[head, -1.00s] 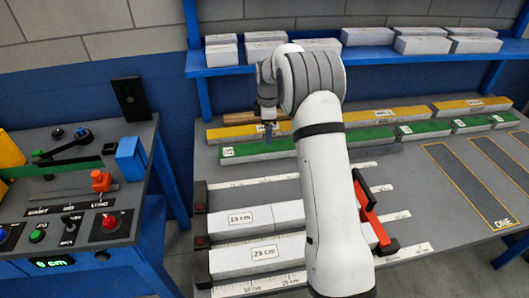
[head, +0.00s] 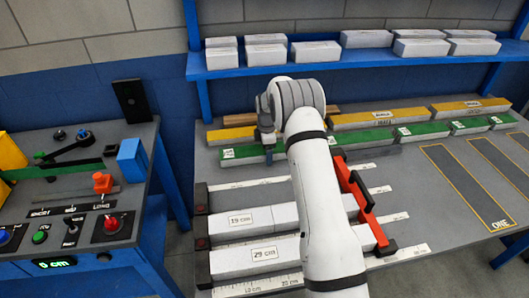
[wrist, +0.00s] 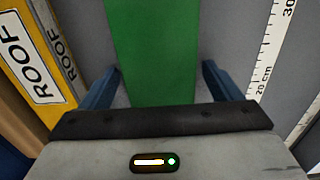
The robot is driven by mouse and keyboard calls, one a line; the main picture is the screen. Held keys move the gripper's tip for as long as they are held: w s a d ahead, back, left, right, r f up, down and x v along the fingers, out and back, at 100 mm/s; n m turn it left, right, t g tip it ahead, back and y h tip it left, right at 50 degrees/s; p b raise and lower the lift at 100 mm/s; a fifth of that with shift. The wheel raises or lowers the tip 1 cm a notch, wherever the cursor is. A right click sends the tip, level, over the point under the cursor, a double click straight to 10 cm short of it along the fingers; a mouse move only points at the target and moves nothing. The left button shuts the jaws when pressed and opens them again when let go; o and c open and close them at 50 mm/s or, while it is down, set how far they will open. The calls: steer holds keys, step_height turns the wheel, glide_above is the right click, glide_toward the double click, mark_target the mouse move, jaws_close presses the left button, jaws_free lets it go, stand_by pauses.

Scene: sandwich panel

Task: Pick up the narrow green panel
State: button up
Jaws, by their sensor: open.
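A row of green panels lies along the back of the table, and a long green panel (head: 240,153) with small white labels is at its left end. I cannot tell which panel is the narrow one. My gripper (head: 268,157) is at this long panel's left part, pointing down, and the arm hides some of the panel. In the wrist view a green panel (wrist: 155,45) runs between the two blue fingers of my gripper (wrist: 162,85), with a gap visible on each side. The gripper is open and holds nothing.
Yellow panels (head: 375,118) lie right behind the green row. White blocks (head: 258,221) sit by rulers in front, with a red clamp-like part (head: 354,184) beside my arm. A blue shelf (head: 350,61) with white blocks is above. A control desk (head: 140,195) stands left.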

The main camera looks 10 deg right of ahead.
steer(key=shift+c, duration=0.6)
steer(key=c, duration=1.1)
steer(key=shift+o, duration=0.2)
steer(key=shift+r, duration=0.15)
